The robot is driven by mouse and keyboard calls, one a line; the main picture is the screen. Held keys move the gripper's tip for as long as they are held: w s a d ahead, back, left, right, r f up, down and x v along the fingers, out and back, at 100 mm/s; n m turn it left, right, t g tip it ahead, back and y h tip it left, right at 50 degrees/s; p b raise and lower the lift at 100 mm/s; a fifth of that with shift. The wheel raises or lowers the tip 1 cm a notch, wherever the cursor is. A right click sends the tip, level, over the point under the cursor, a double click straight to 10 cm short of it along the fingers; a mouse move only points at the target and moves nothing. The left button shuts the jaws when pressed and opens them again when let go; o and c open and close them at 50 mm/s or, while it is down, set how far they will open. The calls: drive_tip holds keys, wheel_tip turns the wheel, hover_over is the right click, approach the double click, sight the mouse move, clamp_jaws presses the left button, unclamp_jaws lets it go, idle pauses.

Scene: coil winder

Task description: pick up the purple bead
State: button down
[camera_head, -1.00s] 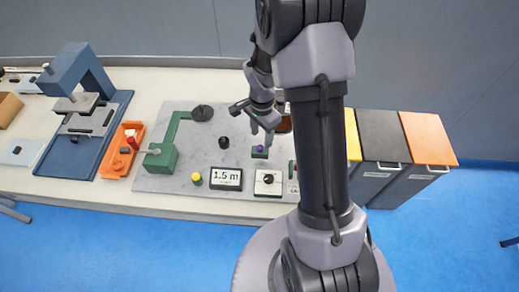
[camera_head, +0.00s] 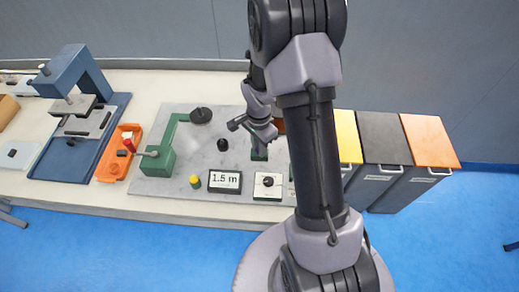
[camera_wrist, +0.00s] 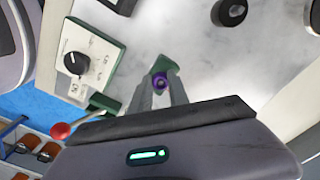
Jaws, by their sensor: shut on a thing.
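The purple bead (camera_wrist: 160,82) shows in the wrist view between the tips of my two grey fingers, against a small green block (camera_wrist: 165,66). My gripper (camera_wrist: 160,90) is shut on the bead. In the head view my gripper (camera_head: 262,143) points down right over the green block (camera_head: 259,155), and the bead is hidden there behind the fingers. I cannot tell whether the bead still touches the block.
A white dial box (camera_head: 268,186) and a display reading 1.5 m (camera_head: 225,181) stand in front on the grey plate. A black knob (camera_head: 222,145) and a green arm stand (camera_head: 158,160) are to the left. A red-knobbed lever (camera_wrist: 60,131) is close in the wrist view.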

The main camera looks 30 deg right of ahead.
wheel_tip(320, 180, up, 4)
drive_tip(key=shift+f+p, duration=0.1)
drive_tip(key=shift+p, duration=0.8)
drive_tip(key=s+d+r+p, duration=0.1)
drive_tip(key=s+d+p, duration=0.1)
drive_tip(key=s+d, duration=0.8)
drive_tip(key=shift+s+d, duration=0.15)
drive_tip(key=shift+s, duration=1)
drive_tip(key=shift+w+r, duration=0.1)
